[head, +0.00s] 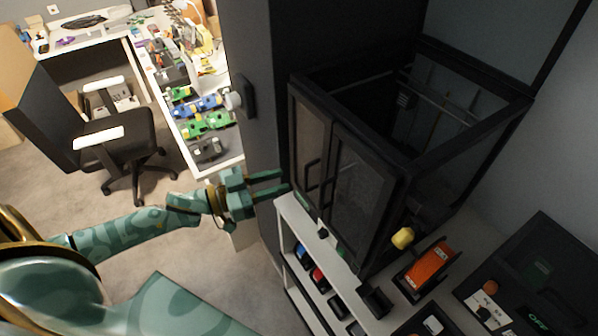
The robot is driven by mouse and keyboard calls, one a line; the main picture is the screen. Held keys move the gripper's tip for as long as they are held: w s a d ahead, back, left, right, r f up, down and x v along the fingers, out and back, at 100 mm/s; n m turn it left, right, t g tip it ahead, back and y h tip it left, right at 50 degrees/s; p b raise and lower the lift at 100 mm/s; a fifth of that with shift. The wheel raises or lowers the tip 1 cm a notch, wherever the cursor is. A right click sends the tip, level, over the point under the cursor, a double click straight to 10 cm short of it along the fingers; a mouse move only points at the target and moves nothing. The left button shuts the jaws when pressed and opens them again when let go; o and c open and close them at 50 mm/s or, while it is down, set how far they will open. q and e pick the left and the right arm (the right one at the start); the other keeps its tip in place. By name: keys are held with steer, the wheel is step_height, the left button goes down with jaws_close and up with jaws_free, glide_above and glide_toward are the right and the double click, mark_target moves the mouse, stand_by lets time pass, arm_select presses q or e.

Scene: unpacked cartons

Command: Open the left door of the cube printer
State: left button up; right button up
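The cube printer (428,160) is a black-framed box with an open top, standing on a shelf unit right of centre. Its front has two dark glazed doors side by side, and both look shut. The left door (308,132) is the narrower one in view, with a dark vertical handle near its lower inner edge. The right door (357,185) is beside it, with a similar handle. My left gripper (286,181) is just left of the left door's lower part, its two teal fingers apart and pointing at it. Nothing shows between them; contact cannot be told. My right gripper is not in view.
The white shelf unit (305,232) under the printer holds several small items. A dark cabinet (255,110) stands behind my gripper. An office chair (118,140) and cluttered desk are further left.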

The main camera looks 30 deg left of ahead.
arm_select(q)
steer(key=x, duration=0.6)
steer(key=shift+p, duration=0.3)
steer(key=shift+d, duration=0.1)
jaws_close()
